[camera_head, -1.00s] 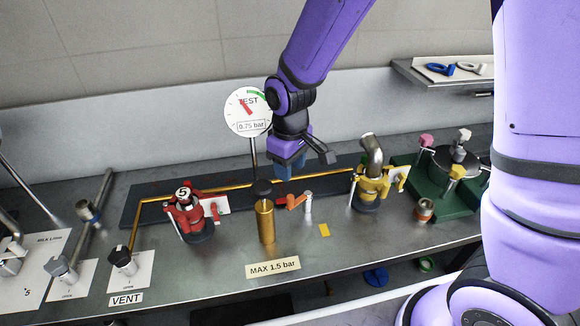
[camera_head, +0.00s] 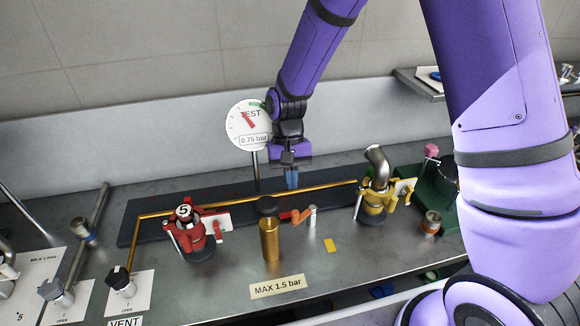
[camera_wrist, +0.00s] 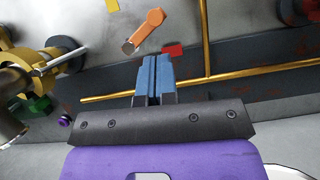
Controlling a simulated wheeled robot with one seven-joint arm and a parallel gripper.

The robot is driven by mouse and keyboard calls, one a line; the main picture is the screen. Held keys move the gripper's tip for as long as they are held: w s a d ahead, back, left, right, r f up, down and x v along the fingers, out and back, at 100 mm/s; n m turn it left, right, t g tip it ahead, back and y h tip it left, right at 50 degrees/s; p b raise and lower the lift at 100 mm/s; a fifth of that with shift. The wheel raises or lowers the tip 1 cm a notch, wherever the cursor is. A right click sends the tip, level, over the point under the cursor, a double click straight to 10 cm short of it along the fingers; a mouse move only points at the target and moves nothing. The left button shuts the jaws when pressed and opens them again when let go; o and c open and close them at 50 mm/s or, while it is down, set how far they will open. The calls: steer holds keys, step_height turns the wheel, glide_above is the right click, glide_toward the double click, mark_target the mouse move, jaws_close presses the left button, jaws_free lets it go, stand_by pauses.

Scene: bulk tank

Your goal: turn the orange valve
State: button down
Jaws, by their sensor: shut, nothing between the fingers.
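The orange valve (camera_head: 301,216) is a small orange lever on the bench, between the brass cylinder and the yellow clamp fitting. In the wrist view the orange valve (camera_wrist: 148,30) shows beyond my fingertips, with a round metal end at its lower left. My gripper (camera_head: 291,184) hangs just behind and above the valve, near the brass pipe, its blue fingers pointing down. In the wrist view my gripper (camera_wrist: 155,62) has its blue fingers together with nothing between them. The fingers look apart from the valve.
A brass cylinder with a black cap (camera_head: 270,238) stands left of the valve. A yellow clamp fitting (camera_head: 374,198) stands right, a red clamp fitting (camera_head: 192,234) left. The brass pipe (camera_head: 240,197) runs behind. A round gauge (camera_head: 249,126) stands at the back. Bench front is mostly clear.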

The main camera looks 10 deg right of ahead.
steer(key=shift+x, duration=2.3)
steer(key=shift+s+d+n+h, duration=0.1)
steer(key=shift+s+n+h, duration=0.5)
steer(key=shift+n, duration=0.8)
steer(key=shift+s+d+n+h, duration=0.1)
steer(key=shift+s+n+h, duration=0.15)
steer(key=shift+n, duration=0.35)
steer(key=shift+s+d+n+h, duration=0.15)
steer(key=shift+s+n, duration=0.25)
steer(key=shift+n, duration=0.2)
steer(key=shift+s+d+n+t+h, duration=0.25)
steer(key=shift+s+d+n, duration=0.05)
steer(key=shift+n, duration=0.6)
steer(key=shift+s+d+n+t+h, duration=0.25)
steer(key=shift+s+n+t+h, duration=0.1)
steer(key=shift+n, duration=0.55)
steer(key=shift+s+d+n+t+h, duration=0.2)
steer(key=shift+s+d+n, duration=0.1)
steer(key=shift+n, duration=0.6)
steer(key=shift+s+d, duration=0.15)
steer(key=shift+d, duration=0.1)
